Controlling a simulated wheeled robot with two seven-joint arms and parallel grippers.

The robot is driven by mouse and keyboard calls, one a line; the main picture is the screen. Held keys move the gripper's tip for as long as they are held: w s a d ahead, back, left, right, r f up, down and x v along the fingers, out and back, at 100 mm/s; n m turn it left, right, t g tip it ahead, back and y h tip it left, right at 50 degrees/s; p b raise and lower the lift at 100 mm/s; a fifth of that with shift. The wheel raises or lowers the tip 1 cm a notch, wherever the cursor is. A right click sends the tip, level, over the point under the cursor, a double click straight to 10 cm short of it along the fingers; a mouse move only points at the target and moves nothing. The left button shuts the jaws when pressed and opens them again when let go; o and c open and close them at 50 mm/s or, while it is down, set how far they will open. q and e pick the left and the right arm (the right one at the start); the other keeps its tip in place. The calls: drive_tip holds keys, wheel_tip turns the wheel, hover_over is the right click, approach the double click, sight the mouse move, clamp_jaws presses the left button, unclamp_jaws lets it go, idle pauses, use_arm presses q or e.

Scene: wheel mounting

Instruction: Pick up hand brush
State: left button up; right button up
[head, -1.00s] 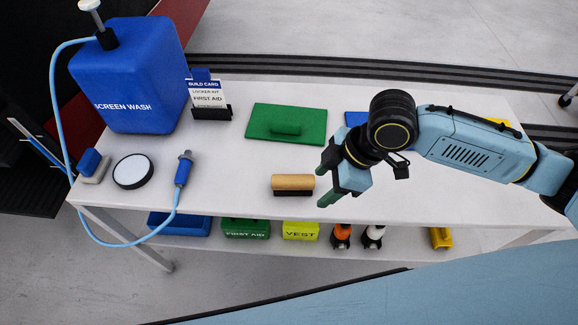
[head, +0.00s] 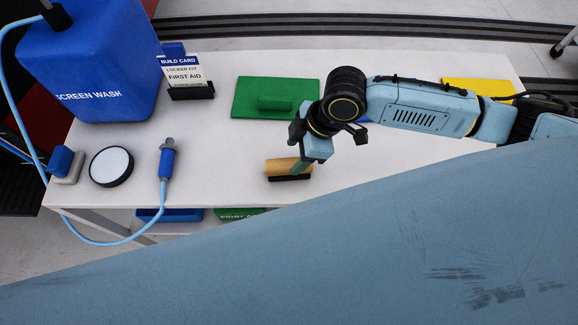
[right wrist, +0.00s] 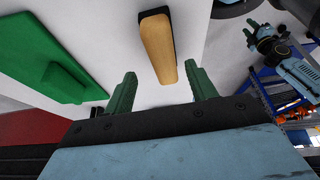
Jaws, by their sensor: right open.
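The hand brush (head: 286,166), a tan wooden block with dark bristles, lies near the front edge of the white table. My right gripper (head: 300,167) is over the right end of the brush and partly hides it in the head view. In the right wrist view the brush (right wrist: 158,48) lies lengthwise ahead of the green fingers, roughly midway between them. The right gripper (right wrist: 160,77) is open and empty. A light blue arm with a gripper (right wrist: 255,36), seemingly my left, shows small at the upper right; its jaws are too small to judge.
A green board with a handle (head: 275,98) lies behind the brush. A blue hand tool on a hose (head: 167,160), a round white-topped disc (head: 111,166) and the screen wash tank (head: 92,68) stand to the left. A yellow item (head: 478,91) lies back right.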

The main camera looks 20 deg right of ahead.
drive_tip(key=x, duration=0.4)
drive_tip(key=shift+s+b, duration=0.25)
drive_tip(key=shift+b, duration=0.05)
drive_tip(key=shift+a+f, duration=0.15)
drive_tip(key=shift+f, duration=0.05)
use_arm(q)
drive_tip(key=shift+w+f, duration=0.2)
drive_tip(key=shift+f, duration=0.2)
drive_tip(key=shift+r, duration=0.25)
use_arm(e)
drive_tip(key=shift+f, duration=0.25)
drive_tip(key=c, duration=1)
use_arm(q)
drive_tip(key=shift+w, duration=0.1)
